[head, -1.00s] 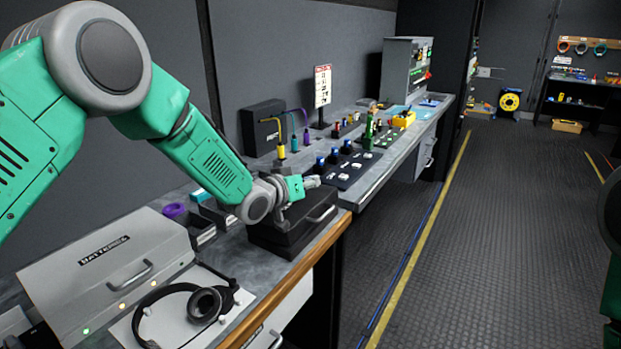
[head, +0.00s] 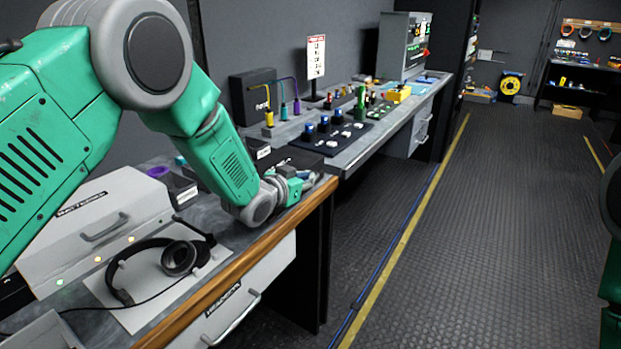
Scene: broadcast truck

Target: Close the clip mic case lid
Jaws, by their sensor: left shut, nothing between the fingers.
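The black clip mic case (head: 299,158) is on the grey workbench near its front corner, mostly hidden behind my left gripper and forearm. Only a dark, flat part of it shows, just beyond the gripper; I cannot tell whether the lid is fully down. My left gripper (head: 306,181) is shut and empty, low at the case near the wooden front edge of the bench. Whether it touches the case is unclear. My right gripper is out of view; only parts of my right arm show at the right edge.
Headphones (head: 178,258) lie on a white sheet at the bench front, beside a grey battery case (head: 97,215). A panel with blue knobs (head: 340,137) sits beyond the clip mic case. The floor to the right (head: 480,230) is clear.

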